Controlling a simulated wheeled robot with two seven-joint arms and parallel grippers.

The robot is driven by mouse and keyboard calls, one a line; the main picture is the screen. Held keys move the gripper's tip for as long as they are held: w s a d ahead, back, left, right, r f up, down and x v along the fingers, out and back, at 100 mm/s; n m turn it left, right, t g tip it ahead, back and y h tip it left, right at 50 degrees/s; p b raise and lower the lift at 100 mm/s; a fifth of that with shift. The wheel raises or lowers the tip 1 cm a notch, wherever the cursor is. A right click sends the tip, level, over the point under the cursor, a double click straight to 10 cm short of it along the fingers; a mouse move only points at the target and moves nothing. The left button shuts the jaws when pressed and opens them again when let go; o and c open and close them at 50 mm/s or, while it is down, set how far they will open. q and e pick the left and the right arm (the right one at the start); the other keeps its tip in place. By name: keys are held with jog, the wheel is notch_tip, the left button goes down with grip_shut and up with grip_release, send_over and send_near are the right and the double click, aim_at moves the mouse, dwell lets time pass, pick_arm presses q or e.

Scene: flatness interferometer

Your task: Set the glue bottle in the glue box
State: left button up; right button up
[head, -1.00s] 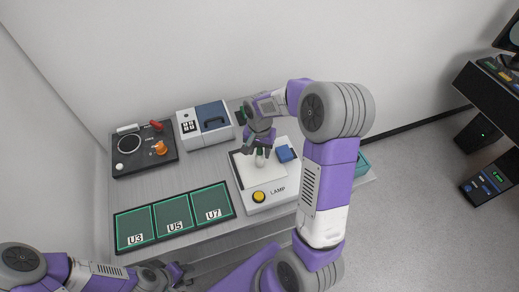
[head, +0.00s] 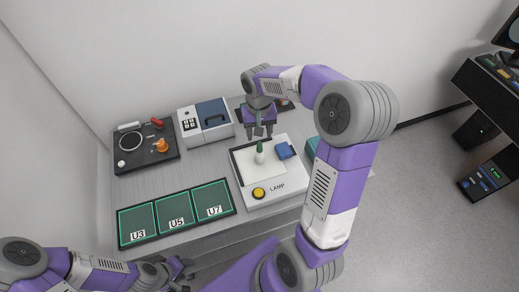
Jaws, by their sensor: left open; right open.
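The glue bottle (head: 260,155), white with a green cap, stands upright on the pale top of the lamp unit (head: 285,186). My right gripper (head: 264,131) is open and empty, just behind and above the bottle, apart from it. My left gripper (head: 184,274) is open and empty at the lower left, in front of the table. A teal-green box (head: 311,146) shows at the right of the lamp unit, mostly hidden by my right arm. I cannot tell whether it is the glue box.
A blue block (head: 285,151) and a yellow button (head: 258,193) are on the lamp unit. Green squares marked U3, U5 and U7 (head: 213,202) lie at the front left. A black panel (head: 143,148) and a white-and-blue device (head: 205,123) stand behind.

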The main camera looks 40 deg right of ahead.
aim_at(260, 143)
jog(key=shift+f+n, duration=0.65)
jog(key=shift+n, duration=0.25)
notch_tip(260, 143, down, 7)
jog(key=shift+d+f, duration=0.1)
jog(key=shift+f, duration=0.1)
grip_shut()
